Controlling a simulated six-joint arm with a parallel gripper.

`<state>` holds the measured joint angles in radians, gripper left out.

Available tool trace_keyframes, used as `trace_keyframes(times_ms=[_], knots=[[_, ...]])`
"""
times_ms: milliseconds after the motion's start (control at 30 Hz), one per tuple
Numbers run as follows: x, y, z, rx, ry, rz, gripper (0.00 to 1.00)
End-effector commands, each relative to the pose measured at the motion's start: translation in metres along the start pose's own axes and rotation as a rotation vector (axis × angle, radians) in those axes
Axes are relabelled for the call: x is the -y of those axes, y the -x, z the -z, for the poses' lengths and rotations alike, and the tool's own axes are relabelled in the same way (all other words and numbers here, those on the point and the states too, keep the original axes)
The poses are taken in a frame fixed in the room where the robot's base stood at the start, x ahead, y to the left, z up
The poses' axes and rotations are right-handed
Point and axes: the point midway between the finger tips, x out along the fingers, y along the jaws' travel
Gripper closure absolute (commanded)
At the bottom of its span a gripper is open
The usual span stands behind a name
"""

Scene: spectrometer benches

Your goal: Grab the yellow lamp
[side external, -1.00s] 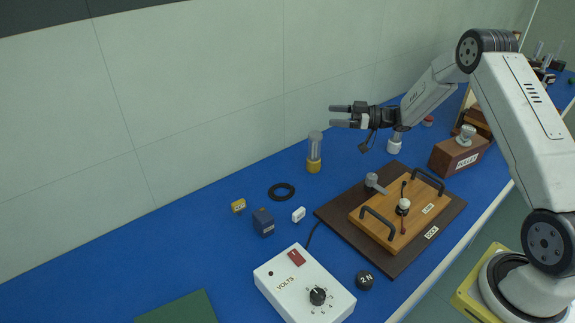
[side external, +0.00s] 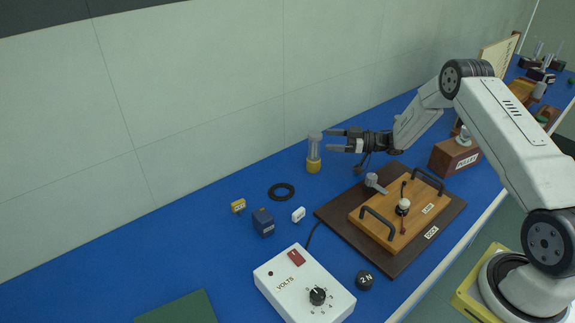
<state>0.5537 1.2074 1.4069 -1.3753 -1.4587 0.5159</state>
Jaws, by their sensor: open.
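The yellow lamp (side external: 313,166) stands upright on the blue bench near the wall, a clear glass tube with a grey cap on a yellow base. My gripper (side external: 328,141) is open and points left, with its fingertips right at the lamp's upper tube in the picture. I cannot tell whether the fingers are around the tube, touching it or in front of it.
A dark board (side external: 330,213) with a handled wooden lid (side external: 383,225) and a white VOLTS box (side external: 284,291) are nearer. A PULLEY block (side external: 455,157) stands right.

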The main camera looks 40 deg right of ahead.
Motion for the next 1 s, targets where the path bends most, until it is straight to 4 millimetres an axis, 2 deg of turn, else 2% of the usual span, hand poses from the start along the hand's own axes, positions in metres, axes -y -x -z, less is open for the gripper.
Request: trace_keyframes(times_ms=[67, 467, 800, 1000], knots=[[0.001, -0.007, 0.0, 0.0, 0.0, 0.003, 0.0], [0.001, -0.017, 0.0, 0.001, 0.001, 0.005, 0.0], [0.002, -0.057, 0.0, 0.001, 0.0, 0.005, 0.0], [0.001, -0.071, 0.0, 0.001, 0.0, 0.003, 0.0]])
